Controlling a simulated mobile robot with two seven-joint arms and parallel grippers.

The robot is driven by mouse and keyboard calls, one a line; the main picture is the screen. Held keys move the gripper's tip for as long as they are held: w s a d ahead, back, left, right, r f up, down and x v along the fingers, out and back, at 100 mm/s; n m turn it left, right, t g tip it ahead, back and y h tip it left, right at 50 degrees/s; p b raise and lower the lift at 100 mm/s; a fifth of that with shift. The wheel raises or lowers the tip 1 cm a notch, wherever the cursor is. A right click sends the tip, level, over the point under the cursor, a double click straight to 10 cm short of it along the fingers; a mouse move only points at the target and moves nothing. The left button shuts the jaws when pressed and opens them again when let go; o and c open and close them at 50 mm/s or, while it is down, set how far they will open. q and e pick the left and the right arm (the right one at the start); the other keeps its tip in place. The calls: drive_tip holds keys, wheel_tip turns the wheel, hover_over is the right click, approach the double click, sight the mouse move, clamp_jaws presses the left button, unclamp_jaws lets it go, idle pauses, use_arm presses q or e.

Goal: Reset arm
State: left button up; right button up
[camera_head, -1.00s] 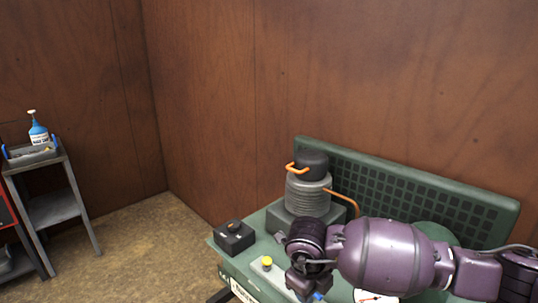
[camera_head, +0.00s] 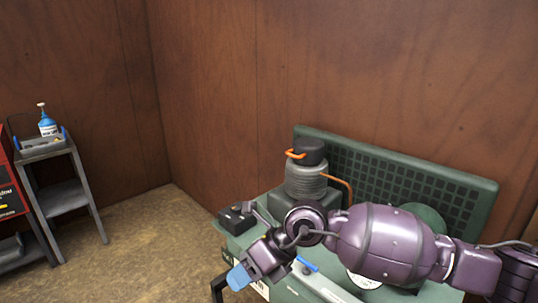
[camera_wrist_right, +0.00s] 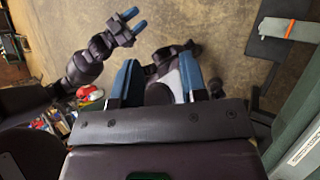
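My right arm reaches in from the right in the head view, over a green machine (camera_head: 235,258). My right gripper (camera_head: 238,277) is at its front left edge, with a blue fingertip pointing down. In the right wrist view my right gripper (camera_wrist_right: 160,75) has its two blue fingers wide apart, with nothing between them. My left gripper (camera_wrist_right: 134,20) shows at the upper left of that view, its two blue fingers apart and empty. The left arm is not in the head view.
The machine carries a ribbed grey cylinder (camera_head: 304,180) with an orange handle and a black box (camera_head: 236,217). A grey stand (camera_head: 68,195) with a blue bottle (camera_head: 47,124) is at the left, beside a red cabinet (camera_head: 10,190). The floor between is clear.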

drive_tip(key=s+a+r+m+g+y, duration=0.1)
drive_tip(key=a+r+m+y, duration=0.1)
drive_tip(key=a+r+y, duration=0.3)
drive_tip(key=w+d+r+m+t+y, duration=0.6)
drive_tip(key=d+r+m+t, duration=0.15)
drive_tip(key=m+t, duration=0.8)
drive_tip(key=w+d+f+m+t+h, duration=0.2)
drive_tip(key=d+f+m+t+h, duration=0.2)
drive_tip(key=d+f+m+h, duration=1.25)
use_arm(q)
drive_tip(key=shift+s+a+f, duration=0.1)
drive_tip(key=shift+s+f, duration=0.25)
drive_tip(key=shift+s, duration=0.1)
use_arm(e)
drive_tip(key=s+d+f+m+g+h, duration=0.1)
drive_tip(key=s+d+f+m+g, duration=0.2)
drive_tip(key=s+f, duration=0.8)
drive_tip(key=s+d+f+m+g+h, duration=0.2)
drive_tip(key=s+d+f+m+g, duration=0.1)
drive_tip(key=s+d+f+m, duration=0.5)
drive_tip(key=s+d+f, duration=0.2)
drive_tip(key=s+f, duration=0.1)
drive_tip(key=s, duration=0.1)
drive_tip(key=shift+s+d, duration=0.15)
drive_tip(key=shift+s, duration=0.2)
